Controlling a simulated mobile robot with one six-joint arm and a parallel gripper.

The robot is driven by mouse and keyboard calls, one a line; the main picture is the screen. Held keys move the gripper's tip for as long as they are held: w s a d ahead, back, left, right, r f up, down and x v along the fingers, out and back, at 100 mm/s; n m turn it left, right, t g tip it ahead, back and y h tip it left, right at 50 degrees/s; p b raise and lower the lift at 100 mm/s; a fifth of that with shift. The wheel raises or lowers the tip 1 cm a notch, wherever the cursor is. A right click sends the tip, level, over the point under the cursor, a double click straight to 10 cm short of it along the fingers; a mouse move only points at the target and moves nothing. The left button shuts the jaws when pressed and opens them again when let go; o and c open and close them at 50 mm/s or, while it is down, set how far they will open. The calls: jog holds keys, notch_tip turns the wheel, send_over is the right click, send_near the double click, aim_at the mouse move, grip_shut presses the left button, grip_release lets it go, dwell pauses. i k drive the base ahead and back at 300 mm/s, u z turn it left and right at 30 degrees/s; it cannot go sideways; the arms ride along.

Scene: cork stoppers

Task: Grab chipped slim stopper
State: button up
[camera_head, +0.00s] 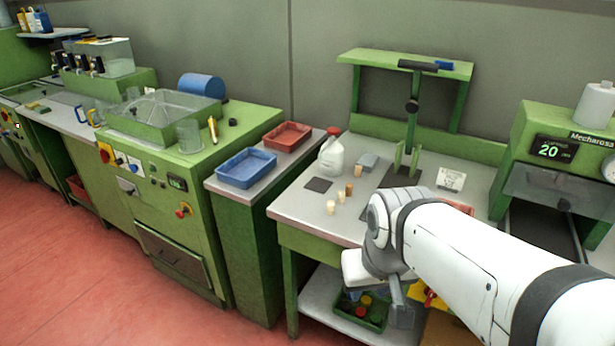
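Several small cork stoppers stand on the grey worktop, left of my arm. One pale stopper (331,207) is nearest the front edge, a second pale stopper (341,197) is just behind it, and a browner stopper (349,189) is behind that. Another brownish stopper (357,171) stands farther back. They are too small to tell which is slim or chipped. My gripper (400,308) hangs low in front of the worktop's front edge, to the right of and apart from the stoppers. Its fingers do not show clearly, so I cannot tell open from shut.
A white jug (331,157), a dark square pad (318,185) and a small sign (450,179) are on the worktop (290,205). A green stand (411,130) rises behind. Blue (246,168) and red (287,137) trays lie left. A bin (362,310) sits on the lower shelf.

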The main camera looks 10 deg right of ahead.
aim_at(341, 194)
jog(key=z, duration=0.15)
jog(key=i, duration=0.9)
jog(key=u, duration=0.25)
jog(key=k, duration=0.7)
jog(key=z, duration=0.25)
jog(key=i, duration=0.7)
jog(key=u, duration=0.05)
